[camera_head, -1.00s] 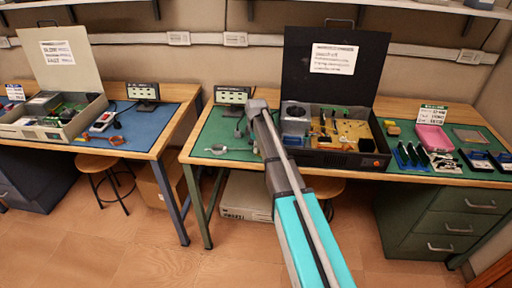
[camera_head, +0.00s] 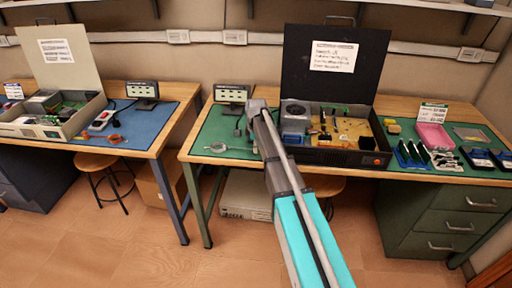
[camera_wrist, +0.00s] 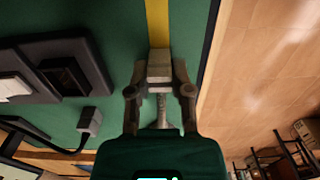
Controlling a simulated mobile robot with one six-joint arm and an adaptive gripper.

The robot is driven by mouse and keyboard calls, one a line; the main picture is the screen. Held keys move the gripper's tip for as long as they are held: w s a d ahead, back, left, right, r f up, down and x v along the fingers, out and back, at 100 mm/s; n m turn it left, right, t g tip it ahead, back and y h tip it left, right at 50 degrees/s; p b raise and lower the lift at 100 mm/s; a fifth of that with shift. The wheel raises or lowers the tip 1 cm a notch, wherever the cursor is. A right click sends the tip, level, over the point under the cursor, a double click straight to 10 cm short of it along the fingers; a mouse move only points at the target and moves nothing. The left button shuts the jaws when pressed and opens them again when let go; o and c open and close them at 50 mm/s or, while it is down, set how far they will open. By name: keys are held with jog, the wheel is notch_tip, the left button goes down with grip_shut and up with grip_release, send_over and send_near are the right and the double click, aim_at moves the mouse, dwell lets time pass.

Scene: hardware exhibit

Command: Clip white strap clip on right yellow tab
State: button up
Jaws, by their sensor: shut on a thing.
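My gripper (camera_wrist: 159,78) is shut on a small pale grey-white block, which looks like the white strap clip (camera_wrist: 159,66), in the wrist view. A yellow strip (camera_wrist: 157,22) runs from the clip's far end to the top edge of the picture. It may be the yellow tab; I cannot tell whether the clip touches it or only overlaps it in view. In the head view my arm reaches over the middle bench, and its end is left of the open black case (camera_head: 336,156). The clip and the fingertips are too small to make out there.
The green mat (camera_wrist: 112,20) lies under the gripper, with its edge and the floor to the right. A dark device (camera_wrist: 62,75) and a grey plug (camera_wrist: 90,120) lie to the left. In the head view, a small display (camera_head: 232,94) stands behind, and a pink tray (camera_head: 432,137) is right.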

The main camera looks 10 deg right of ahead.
jog(key=o, duration=0.9)
jog(key=shift+c, duration=0.2)
jog(key=o, duration=0.3)
jog(key=shift+r+p, duration=0.7)
dwell(1.1)
jog(key=shift+r+p, duration=2.9)
jog(key=shift+p, duration=0.05)
